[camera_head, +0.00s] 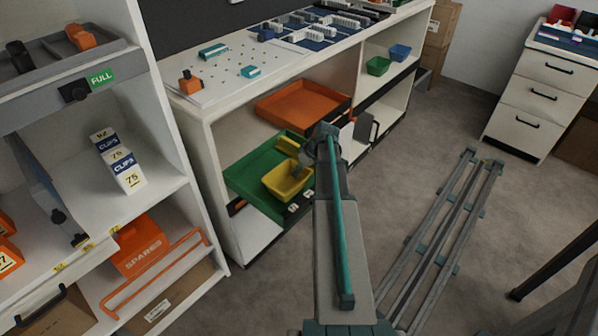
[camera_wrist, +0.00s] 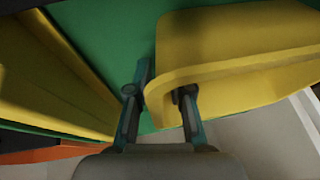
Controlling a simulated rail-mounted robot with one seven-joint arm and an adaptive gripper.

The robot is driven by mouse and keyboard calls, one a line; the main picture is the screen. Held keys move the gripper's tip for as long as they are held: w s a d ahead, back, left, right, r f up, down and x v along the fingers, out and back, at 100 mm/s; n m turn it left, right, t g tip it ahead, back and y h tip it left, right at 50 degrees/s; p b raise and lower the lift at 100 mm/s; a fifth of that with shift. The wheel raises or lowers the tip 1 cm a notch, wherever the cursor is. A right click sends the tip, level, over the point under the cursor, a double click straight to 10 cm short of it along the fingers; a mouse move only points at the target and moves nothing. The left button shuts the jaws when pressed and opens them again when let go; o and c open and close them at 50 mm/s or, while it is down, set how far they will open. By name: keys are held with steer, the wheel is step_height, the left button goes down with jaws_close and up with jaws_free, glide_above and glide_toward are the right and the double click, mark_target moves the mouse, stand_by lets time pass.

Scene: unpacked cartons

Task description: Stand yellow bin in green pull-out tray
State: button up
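A yellow bin (camera_head: 286,182) sits upright over the front part of the green pull-out tray (camera_head: 245,178), in the lower bay of the white bench. I cannot tell whether its base touches the tray. My gripper (camera_head: 306,160) is at its back right rim. In the wrist view, the fingers of my gripper (camera_wrist: 160,95) straddle the wall of the yellow bin (camera_wrist: 235,50), one inside and one outside, seemingly closed on it. The green tray (camera_wrist: 105,30) shows beyond it. The bin's far side and floor are partly hidden.
Another yellow object (camera_wrist: 45,75) lies close on the left in the wrist view; it also shows behind the bin (camera_head: 288,145). An orange tray (camera_head: 300,105) lies behind. A shelf with an orange SPARES bin (camera_head: 140,255) stands left. Floor (camera_head: 410,150) at right is partly clear.

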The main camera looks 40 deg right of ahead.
steer(key=shift+o, duration=0.2)
steer(key=shift+r, duration=0.25)
steer(key=p+v, duration=0.1)
steer(key=v, duration=1.1)
steer(key=shift+f, duration=0.1)
